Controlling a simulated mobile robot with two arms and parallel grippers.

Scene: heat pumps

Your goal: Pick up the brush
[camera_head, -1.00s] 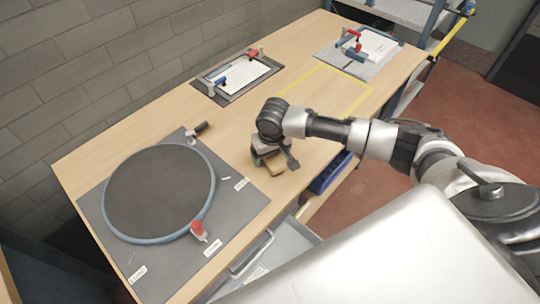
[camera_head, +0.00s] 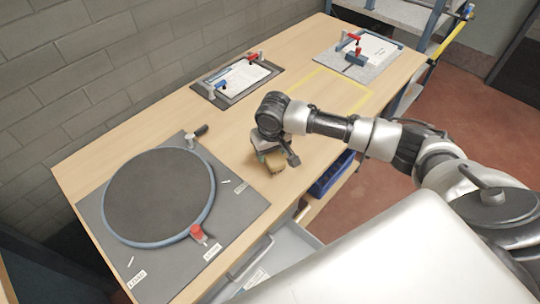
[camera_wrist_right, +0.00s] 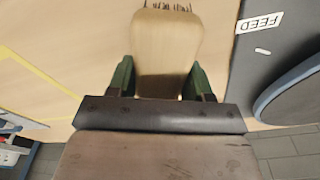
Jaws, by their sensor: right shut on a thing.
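The brush has a pale wooden body (camera_wrist_right: 166,45) with dark bristles at its far end in the right wrist view. In the head view the right gripper (camera_head: 270,152) is partly hidden by the wrist. I cannot tell whether the brush touches the table. My left gripper is not in view.
Two clamped boards (camera_head: 240,80) (camera_head: 358,52) stand at the back. A yellow taped outline (camera_head: 325,92) is empty. A blue bin (camera_head: 332,175) sits below the front edge.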

